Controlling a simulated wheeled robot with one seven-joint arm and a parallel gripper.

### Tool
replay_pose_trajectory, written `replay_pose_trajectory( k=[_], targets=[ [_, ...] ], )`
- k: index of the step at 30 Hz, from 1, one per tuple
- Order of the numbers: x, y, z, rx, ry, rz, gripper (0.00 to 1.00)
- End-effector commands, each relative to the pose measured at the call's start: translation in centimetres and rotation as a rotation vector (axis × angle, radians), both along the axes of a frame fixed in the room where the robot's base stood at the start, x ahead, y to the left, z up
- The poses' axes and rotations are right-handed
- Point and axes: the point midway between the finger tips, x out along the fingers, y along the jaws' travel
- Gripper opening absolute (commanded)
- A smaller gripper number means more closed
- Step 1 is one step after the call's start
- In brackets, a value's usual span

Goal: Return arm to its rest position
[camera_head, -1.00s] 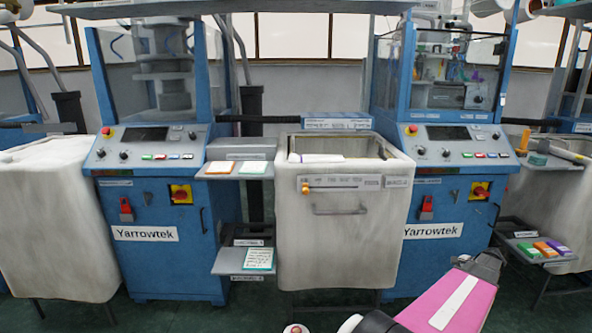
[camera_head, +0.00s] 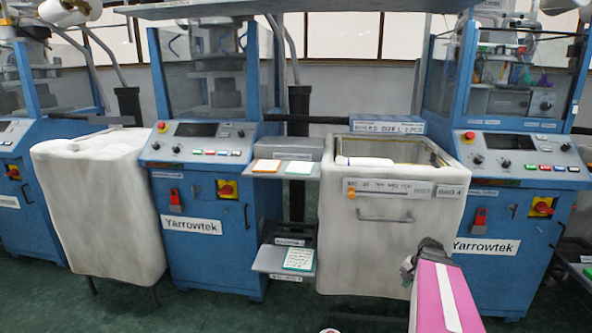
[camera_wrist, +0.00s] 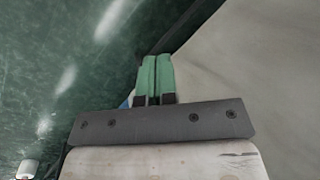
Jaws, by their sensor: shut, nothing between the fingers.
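My arm shows as a pink link with a white stripe at the bottom right of the head view. My gripper (camera_head: 407,268) is at the far end of it, small and dark, in front of the lower right of the white bin (camera_head: 345,235). In the wrist view my gripper (camera_wrist: 155,75) has its two green fingers side by side, shut and empty. The green floor and a pale surface show beyond the fingers there. From these views I cannot tell the gap between the gripper and the bin.
Blue Yarrowtek machines (camera_head: 195,240) (camera_head: 500,270) stand on both sides of the bin. A shelf (camera_head: 268,259) with a card juts out at the left of it. Another cloth-covered bin (camera_head: 100,205) stands further left. Green floor (camera_head: 130,310) is clear in front.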

Motion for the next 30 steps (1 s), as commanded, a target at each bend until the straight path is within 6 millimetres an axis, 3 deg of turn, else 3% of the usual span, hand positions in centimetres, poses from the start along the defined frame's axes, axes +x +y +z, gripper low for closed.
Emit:
replay_pose_trajectory(
  k=[1,6,18,24,30],
  targets=[
    [-0.4,2.2,0.3,-0.021,0.002,0.049,0.0],
    [-1.1,7.8,0.8,-0.094,0.004,0.204,0.0],
    [-4.4,19.1,2.2,-0.261,-0.01,0.564,0.0],
    [-5.7,22.2,2.7,-0.317,-0.021,0.681,0.0],
    [-6.0,23.0,2.8,-0.334,-0.024,0.715,0.0]
  ],
)
